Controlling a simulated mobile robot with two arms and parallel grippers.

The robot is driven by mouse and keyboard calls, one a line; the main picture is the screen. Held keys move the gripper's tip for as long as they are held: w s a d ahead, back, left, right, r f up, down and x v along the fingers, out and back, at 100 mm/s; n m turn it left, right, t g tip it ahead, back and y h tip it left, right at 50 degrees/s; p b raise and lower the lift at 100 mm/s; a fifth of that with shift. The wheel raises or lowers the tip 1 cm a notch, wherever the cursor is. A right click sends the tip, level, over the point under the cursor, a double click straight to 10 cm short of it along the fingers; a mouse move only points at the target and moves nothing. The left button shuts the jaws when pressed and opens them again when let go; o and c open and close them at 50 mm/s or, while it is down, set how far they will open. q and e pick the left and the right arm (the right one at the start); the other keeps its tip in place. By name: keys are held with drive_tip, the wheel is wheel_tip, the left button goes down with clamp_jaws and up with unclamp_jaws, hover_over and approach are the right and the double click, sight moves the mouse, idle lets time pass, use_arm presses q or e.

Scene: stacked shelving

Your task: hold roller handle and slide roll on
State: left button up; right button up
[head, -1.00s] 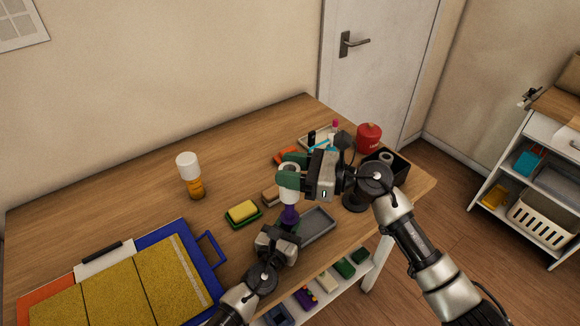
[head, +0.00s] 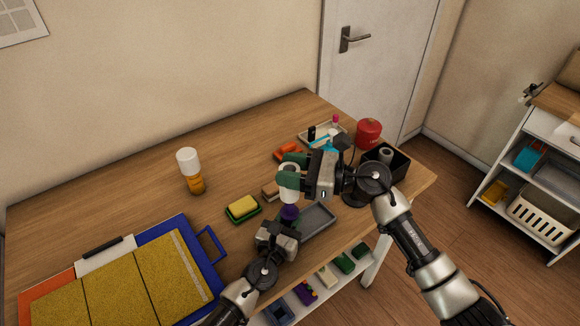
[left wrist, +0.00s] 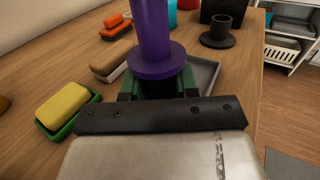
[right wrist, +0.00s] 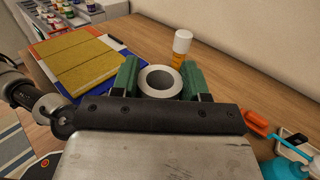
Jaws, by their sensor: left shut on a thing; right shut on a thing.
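My left gripper (head: 281,232) is shut on the purple roller handle (head: 289,213), above the table's front part. In the left wrist view the handle (left wrist: 157,58) stands up from the green fingers, with a wide flange and a thick shaft leaving the top of the picture. My right gripper (head: 291,168) is shut on the white roll (head: 289,188), which appears directly above the handle in the head view. In the right wrist view the roll (right wrist: 160,83) sits between the green fingers, its round hole facing the camera. I cannot tell whether the handle's tip is inside the roll.
A grey tray (head: 318,221) lies beside the left gripper. A yellow sponge (head: 242,205) in a green dish and an amber, white-topped bottle (head: 190,172) stand left. A black box (head: 399,164) and a red canister (head: 368,133) stand right. A blue-edged board (head: 208,268) lies front left.

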drive_tip(key=shift+f, duration=2.85)
idle(2.2)
drive_tip(key=o, duration=0.5)
drive_tip(key=shift+r, duration=0.15)
drive_tip(key=shift+r, duration=5.45)
